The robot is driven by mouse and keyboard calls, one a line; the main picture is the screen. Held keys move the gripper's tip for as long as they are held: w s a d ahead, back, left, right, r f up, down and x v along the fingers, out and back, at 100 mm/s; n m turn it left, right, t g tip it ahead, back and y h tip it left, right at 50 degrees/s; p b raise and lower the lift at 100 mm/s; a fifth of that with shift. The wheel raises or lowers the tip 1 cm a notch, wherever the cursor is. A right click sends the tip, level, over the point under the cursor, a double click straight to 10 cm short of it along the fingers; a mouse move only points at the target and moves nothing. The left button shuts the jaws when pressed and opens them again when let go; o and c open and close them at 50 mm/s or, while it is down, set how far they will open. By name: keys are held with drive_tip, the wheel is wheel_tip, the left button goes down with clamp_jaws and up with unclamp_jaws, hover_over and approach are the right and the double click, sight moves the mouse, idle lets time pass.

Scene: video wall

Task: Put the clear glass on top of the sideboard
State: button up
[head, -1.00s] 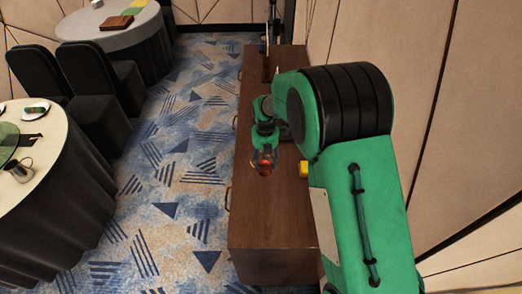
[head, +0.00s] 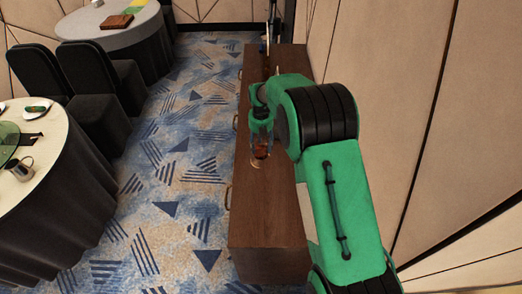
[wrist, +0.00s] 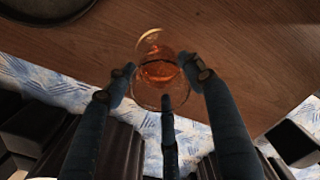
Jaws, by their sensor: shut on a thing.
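The clear glass (wrist: 158,72) has amber-orange content and shows between my fingers in the wrist view. In the head view the glass (head: 260,153) is small and partly covered by my gripper (head: 262,138). My gripper (wrist: 160,82) has its fingers closed around the glass. The brown wooden sideboard (head: 265,220) runs along the right wall, and its top (wrist: 235,40) fills the upper wrist view. The glass is over the sideboard top near its left long edge. I cannot tell whether its base touches the wood.
A dark round object (wrist: 45,10) lies on the sideboard at the upper left of the wrist view. Carpet (head: 165,210) is open left of the sideboard. A clothed round table (head: 40,190) and black chairs (head: 95,95) stand further left. The near sideboard top looks clear.

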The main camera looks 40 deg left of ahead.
drive_tip(key=shift+f, duration=1.7)
drive_tip(key=shift+f, duration=0.15)
drive_tip(key=o, duration=1.5)
drive_tip(key=shift+c, duration=0.2)
wheel_tip(320, 180, up, 12)
